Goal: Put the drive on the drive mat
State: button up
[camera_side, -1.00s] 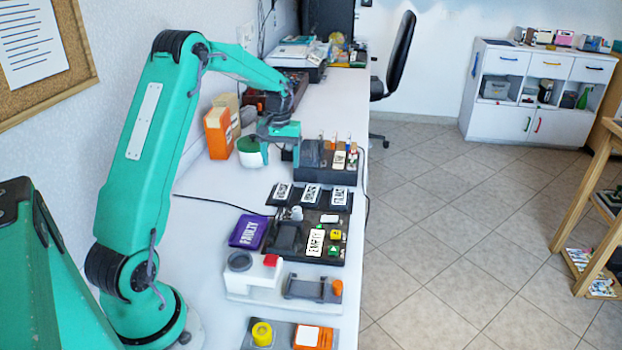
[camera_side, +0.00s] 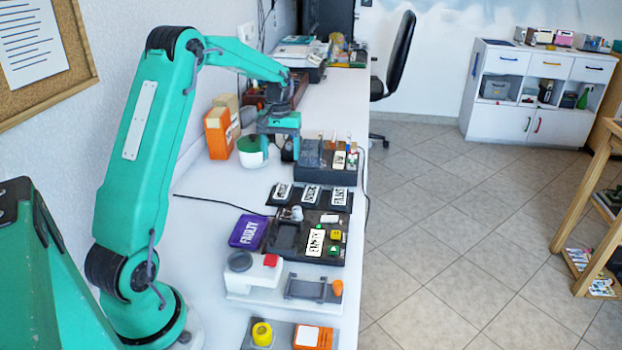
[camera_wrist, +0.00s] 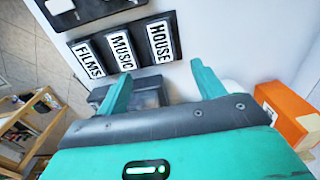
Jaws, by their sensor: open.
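My gripper (camera_wrist: 160,86) is open and empty in the wrist view, its two teal fingers apart. In the side view my gripper (camera_side: 284,148) is over the white bench, beside a dark grey stand (camera_side: 313,157). A dark grey block (camera_wrist: 150,96) shows beyond and between the fingers in the wrist view; it may be part of that stand. A black strip (camera_side: 272,198) carries white labels reading HOUSE, MUSIC and FILMS. I cannot tell for sure which piece is the drive or the drive mat.
An orange box (camera_side: 219,133) stands left of my gripper, with a white-and-green round container (camera_side: 252,153) close by. Nearer are a purple FAULTY piece (camera_side: 248,231), a black tray (camera_side: 284,251) and a white fixture (camera_side: 255,285). The bench edge is at right.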

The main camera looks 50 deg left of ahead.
jog(key=s+d+r+m+t, duration=0.2)
jog(key=s+d+r+m, duration=0.35)
jog(key=d+r, duration=0.8)
jog(key=s+d+f+m+t, duration=0.2)
jog(key=s+d+m+t, duration=0.1)
jog(key=s+d, duration=1)
jog(key=s, duration=0.3)
jog(key=shift+s+t, duration=0.3)
jog(key=shift+s, duration=0.1)
